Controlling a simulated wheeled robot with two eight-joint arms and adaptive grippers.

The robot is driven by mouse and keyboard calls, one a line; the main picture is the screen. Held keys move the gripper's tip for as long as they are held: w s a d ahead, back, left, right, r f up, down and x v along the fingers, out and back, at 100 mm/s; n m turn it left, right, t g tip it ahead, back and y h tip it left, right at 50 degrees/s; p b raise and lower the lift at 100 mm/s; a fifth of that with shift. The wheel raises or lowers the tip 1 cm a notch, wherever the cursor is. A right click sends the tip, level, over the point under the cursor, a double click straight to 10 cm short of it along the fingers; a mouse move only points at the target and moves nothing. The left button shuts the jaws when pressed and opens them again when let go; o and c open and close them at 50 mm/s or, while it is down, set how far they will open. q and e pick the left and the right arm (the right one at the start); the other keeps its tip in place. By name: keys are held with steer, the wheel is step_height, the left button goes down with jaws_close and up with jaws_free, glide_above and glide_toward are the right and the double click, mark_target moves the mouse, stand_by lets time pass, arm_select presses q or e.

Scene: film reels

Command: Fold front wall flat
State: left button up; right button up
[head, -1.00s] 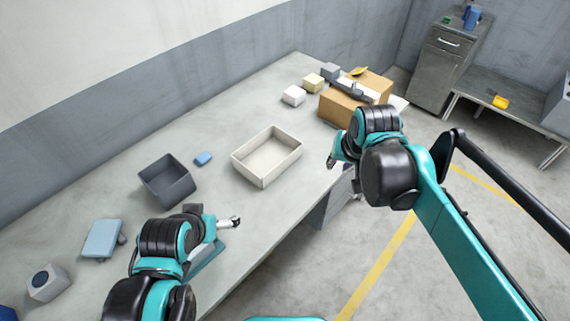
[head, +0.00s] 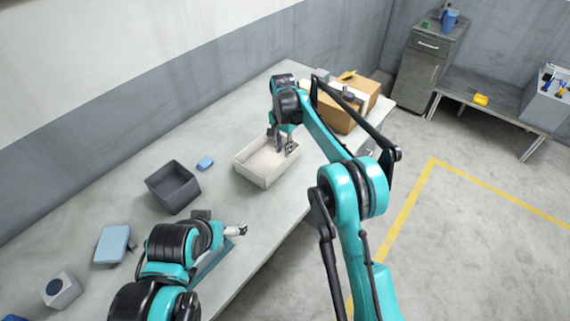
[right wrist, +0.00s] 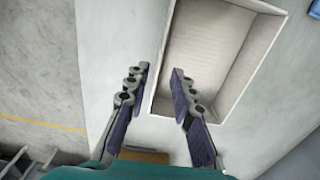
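The beige open box (head: 250,175) stands on the grey table with its walls upright. It also shows in the right wrist view (right wrist: 262,57), seen from above. My right gripper (head: 285,147) is over the box's right end in the head view. In the right wrist view the right gripper (right wrist: 160,72) is open, one finger on each side of the box's left wall in the picture. I cannot tell whether either finger touches it. My left gripper (head: 238,230) hovers near the table's front edge, apart from the box; its fingers are too small to read.
A dark grey bin (head: 172,187), a small blue block (head: 205,163) and a light blue item (head: 112,245) lie left of the box. A brown carton (head: 338,118) stands beyond my right arm. The table (head: 215,130) is clear behind the box.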

mark_target(284, 161)
step_height(284, 161, down, 8)
steer(key=shift+r+b, duration=0.2)
steer(key=shift+b, duration=0.85)
jaws_close()
